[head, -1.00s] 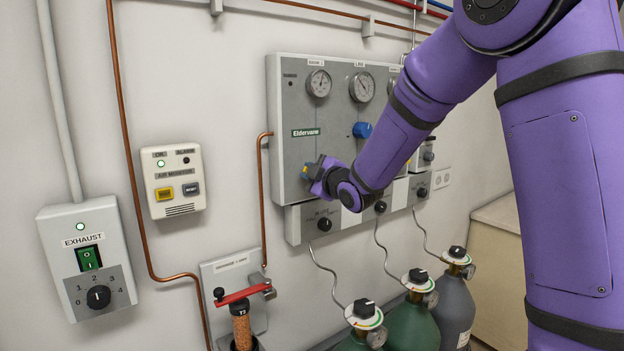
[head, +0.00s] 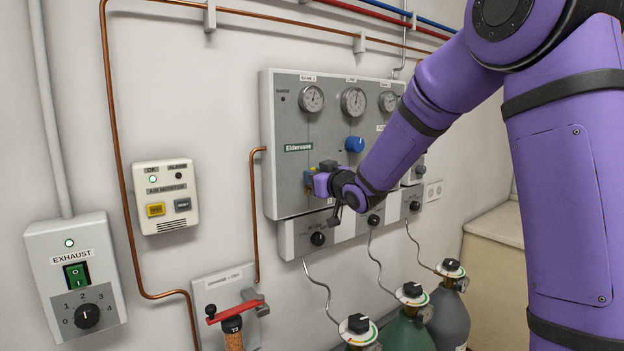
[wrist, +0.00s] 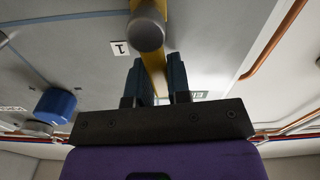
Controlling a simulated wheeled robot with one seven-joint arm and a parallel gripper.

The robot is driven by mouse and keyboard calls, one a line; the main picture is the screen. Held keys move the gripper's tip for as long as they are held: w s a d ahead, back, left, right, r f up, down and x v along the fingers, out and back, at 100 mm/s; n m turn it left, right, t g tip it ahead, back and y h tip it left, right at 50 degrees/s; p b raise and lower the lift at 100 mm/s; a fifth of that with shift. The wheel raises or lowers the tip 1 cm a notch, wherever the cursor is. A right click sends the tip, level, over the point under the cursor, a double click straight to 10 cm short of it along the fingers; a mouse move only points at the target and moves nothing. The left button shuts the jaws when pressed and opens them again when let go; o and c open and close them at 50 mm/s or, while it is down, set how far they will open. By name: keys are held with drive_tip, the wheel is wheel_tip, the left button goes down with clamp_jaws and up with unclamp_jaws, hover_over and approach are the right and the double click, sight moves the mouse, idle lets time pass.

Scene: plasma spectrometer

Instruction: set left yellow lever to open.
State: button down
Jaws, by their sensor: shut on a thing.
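The yellow lever (wrist: 152,66) shows in the wrist view as a yellow bar beside a round grey hub (wrist: 146,26). My gripper (wrist: 157,80) is shut on it, with one dark finger on each side of the bar. In the head view my gripper (head: 318,182) is at the lower left of the grey gas panel (head: 284,180), below the green label. Only a small yellow patch shows there, and my gripper and wrist hide most of the lever. The lever's exact setting cannot be read.
Pressure gauges (head: 353,101) and a blue knob (head: 354,144) are on the panel above my wrist. Black knobs (head: 318,238) line the lower strip. A copper pipe (head: 253,200) runs left of the panel. Gas cylinders (head: 408,328) stand below.

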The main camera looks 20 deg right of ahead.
drive_tip(key=shift+w+d+r+m, duration=0.15)
drive_tip(key=shift+d+r+m, duration=0.25)
drive_tip(key=shift+m, duration=0.5)
drive_tip(key=shift+d, duration=0.1)
drive_tip(key=c, duration=1.1)
unclamp_jaws()
drive_tip(key=shift+o, duration=0.2)
drive_tip(key=shift+f, duration=0.15)
drive_tip(key=shift+f, duration=0.1)
drive_tip(key=v, duration=1.1)
